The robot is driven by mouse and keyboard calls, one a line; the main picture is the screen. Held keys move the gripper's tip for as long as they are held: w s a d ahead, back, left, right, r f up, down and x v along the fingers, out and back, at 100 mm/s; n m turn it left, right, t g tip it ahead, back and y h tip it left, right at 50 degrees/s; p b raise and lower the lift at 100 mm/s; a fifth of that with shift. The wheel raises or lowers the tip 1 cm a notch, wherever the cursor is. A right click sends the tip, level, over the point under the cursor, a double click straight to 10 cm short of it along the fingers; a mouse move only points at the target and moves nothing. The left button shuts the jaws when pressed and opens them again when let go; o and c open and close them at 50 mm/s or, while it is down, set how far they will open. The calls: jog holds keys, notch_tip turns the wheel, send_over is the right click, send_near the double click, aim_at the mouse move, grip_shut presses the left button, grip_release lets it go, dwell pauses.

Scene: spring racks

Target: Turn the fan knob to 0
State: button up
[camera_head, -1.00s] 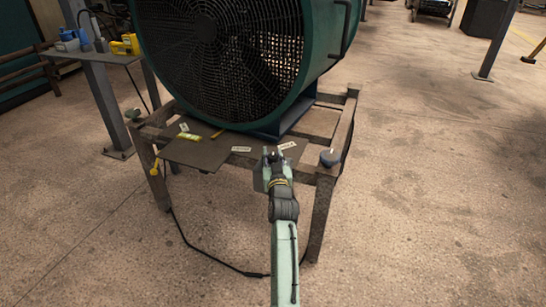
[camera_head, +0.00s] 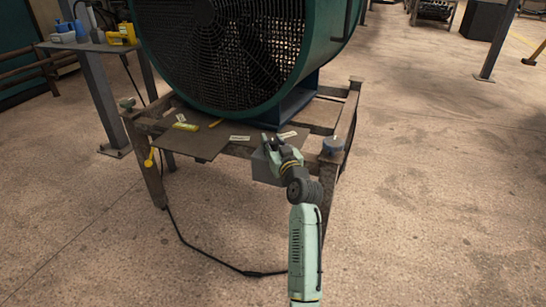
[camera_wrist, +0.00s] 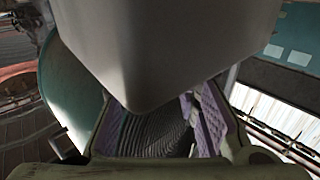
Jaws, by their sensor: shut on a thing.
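The large green drum fan (camera_head: 318,60) stands on a rusty metal frame (camera_head: 352,110). A plain grey box (camera_head: 262,170) is at the frame's front edge. My gripper (camera_head: 271,142) is at the upper part of this box, with its fingers partly out of sight. In the wrist view a big grey block (camera_wrist: 165,45), likely the same box, fills the top and middle and comes down to the purple finger pads. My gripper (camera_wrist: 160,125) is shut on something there. The fan knob does not show clearly; the box and fingers hide that spot. No dial marks are readable.
A dark plate (camera_head: 198,146) with small labels lies on the frame left of my gripper. A round blue-grey cap (camera_head: 333,146) is on the right corner. A black cable (camera_head: 195,247) runs along the floor. A side table (camera_head: 85,46) holds tools.

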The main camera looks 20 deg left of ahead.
jog(key=n+g+y+b, duration=0.1)
jog(key=b, duration=0.2)
jog(key=f+n+g+y+b, duration=0.1)
jog(key=g+y+b, duration=0.1)
jog(key=b, duration=0.1)
jog(key=shift+w+d+n+b, duration=0.1)
jog(key=shift+n+b, duration=0.25)
jog(key=shift+n, duration=0.05)
jog(key=n+g+y+b, duration=0.1)
jog(key=b, duration=0.1)
jog(key=n+g+b, duration=0.1)
jog(key=shift+r+g+y+b, duration=0.25)
jog(key=shift+g+y+b, duration=0.1)
jog(key=shift+g+y, duration=0.05)
jog(key=shift+r+n+g+y+b, duration=0.15)
jog(key=shift+n+g+y+b, duration=0.15)
jog(key=shift+n+g+b, duration=0.15)
jog(key=o, duration=1.2)
jog(key=shift+c, duration=0.2)
jog(key=shift+r, duration=0.1)
